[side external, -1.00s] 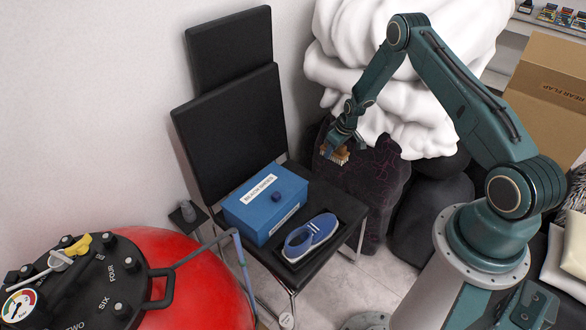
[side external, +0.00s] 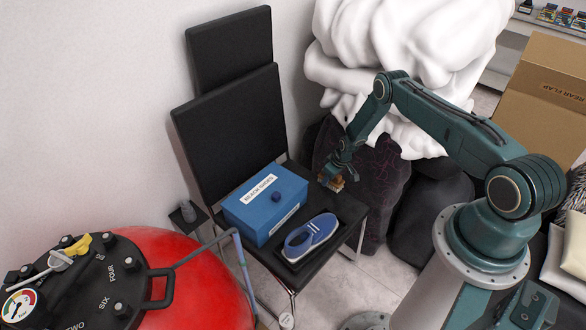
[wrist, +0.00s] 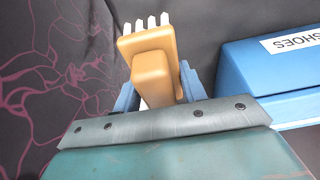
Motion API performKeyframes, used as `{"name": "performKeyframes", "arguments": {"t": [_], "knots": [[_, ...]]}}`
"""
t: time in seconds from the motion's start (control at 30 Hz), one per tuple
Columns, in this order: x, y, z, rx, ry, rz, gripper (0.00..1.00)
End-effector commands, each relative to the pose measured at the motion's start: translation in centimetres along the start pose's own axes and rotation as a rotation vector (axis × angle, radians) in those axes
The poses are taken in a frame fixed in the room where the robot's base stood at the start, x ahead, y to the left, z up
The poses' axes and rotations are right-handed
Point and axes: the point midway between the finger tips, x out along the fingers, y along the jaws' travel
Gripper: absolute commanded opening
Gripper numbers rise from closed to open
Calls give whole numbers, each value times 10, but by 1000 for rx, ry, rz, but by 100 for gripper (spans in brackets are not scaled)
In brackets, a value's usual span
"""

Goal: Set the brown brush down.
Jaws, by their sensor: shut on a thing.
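The brown brush (wrist: 155,62) has a tan block body with a row of pale bristle tufts at its end. In the wrist view my gripper (wrist: 158,88) is shut on it, with blue fingers on both sides. In the side view my gripper (side external: 336,178) points down and holds the brush (side external: 337,184) at the back right corner of the black chair seat (side external: 346,208). The brush looks low, close to the seat surface; I cannot tell whether it touches.
A blue box labelled for beach shoes (side external: 265,204) and a blue shoe (side external: 312,236) on a dark tray occupy the seat. A dark patterned bag (side external: 382,185) stands behind my gripper. A red filter tank (side external: 190,275) is at front left.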

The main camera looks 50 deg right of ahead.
Motion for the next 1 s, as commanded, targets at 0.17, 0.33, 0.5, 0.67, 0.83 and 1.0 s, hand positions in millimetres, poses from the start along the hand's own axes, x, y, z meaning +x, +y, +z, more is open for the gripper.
{"name": "performKeyframes", "arguments": {"t": [0.17, 0.33, 0.5, 0.67, 0.83, 1.0], "knots": [[2, 0, 1, 0, 0, 0, 17], [7, 0, 2, 0, 0, 0, 17], [20, 0, 6, 0, 0, 0, 17], [34, 0, 10, 0, 1, 0, 17], [39, 0, 12, 0, 1, 0, 17], [38, 0, 12, 0, 1, 0, 17]]}}
